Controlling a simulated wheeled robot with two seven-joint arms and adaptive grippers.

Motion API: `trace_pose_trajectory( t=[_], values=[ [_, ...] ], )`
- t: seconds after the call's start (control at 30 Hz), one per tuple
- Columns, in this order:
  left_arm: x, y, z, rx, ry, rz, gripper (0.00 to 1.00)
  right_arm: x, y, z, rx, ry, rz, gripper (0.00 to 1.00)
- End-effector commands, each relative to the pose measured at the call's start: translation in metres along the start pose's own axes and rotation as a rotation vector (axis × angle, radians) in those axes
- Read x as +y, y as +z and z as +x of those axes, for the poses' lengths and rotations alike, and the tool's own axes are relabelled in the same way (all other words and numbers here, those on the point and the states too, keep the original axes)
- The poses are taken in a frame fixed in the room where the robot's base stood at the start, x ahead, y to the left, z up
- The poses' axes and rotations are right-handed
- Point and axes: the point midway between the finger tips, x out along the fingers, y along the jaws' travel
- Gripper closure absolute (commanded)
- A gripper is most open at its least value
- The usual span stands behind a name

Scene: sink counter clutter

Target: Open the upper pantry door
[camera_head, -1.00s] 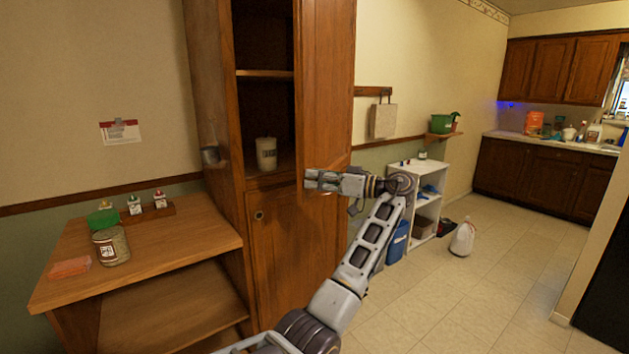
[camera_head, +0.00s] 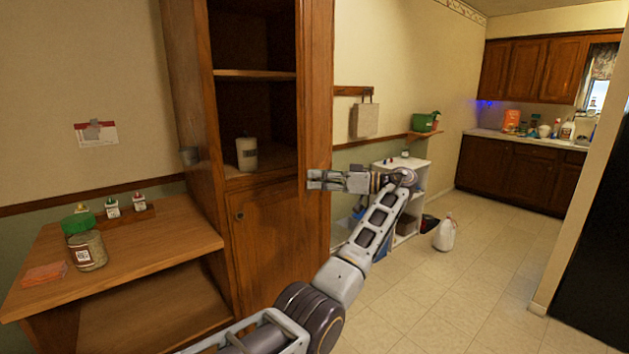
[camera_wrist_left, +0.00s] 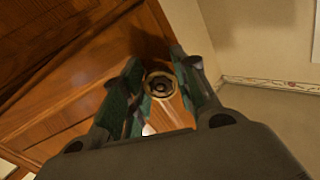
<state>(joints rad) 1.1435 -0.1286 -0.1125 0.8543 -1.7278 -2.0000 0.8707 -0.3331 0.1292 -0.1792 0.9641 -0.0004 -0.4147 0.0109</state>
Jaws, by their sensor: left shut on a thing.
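The tall wooden pantry (camera_head: 182,100) stands left of centre in the head view. Its upper door (camera_head: 315,90) stands wide open on the right, seen at a steep angle, with the upper shelves exposed. My left gripper (camera_head: 312,180) is at the lower part of this door. In the left wrist view, a round brass-coloured knob (camera_wrist_left: 160,84) sits between the two fingers (camera_wrist_left: 163,100), which are shut on it. The lower pantry door (camera_head: 272,245) is closed, with its own knob (camera_head: 239,216). My right gripper is not in view.
A canister (camera_head: 247,154) stands inside the pantry. A wooden side table (camera_head: 150,240) at left holds a green-lidded jar (camera_head: 86,245) and small bottles. The tiled floor at right is clear.

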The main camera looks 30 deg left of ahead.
Motion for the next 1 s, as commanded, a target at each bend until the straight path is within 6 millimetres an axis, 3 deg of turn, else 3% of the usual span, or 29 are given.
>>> trace_pose_trajectory(
  t=[0.57,0.6,0.7,0.77,1.0],
  values=[
    [0.0003,-0.0008,-0.0029,-0.001,-0.006,-0.001,1.00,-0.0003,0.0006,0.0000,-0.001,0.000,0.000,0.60],
    [0.0003,-0.0009,-0.0029,-0.001,-0.006,-0.001,0.67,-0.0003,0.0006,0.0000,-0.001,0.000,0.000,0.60],
    [0.0003,-0.0008,-0.0029,-0.001,-0.006,-0.001,0.54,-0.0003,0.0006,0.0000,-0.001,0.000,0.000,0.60],
    [0.0003,-0.0007,-0.0029,-0.001,-0.007,-0.001,0.48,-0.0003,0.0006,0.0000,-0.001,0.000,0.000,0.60],
    [0.0003,-0.0003,-0.0028,-0.001,-0.007,0.000,0.48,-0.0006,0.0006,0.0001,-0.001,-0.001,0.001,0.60]
  ],
)
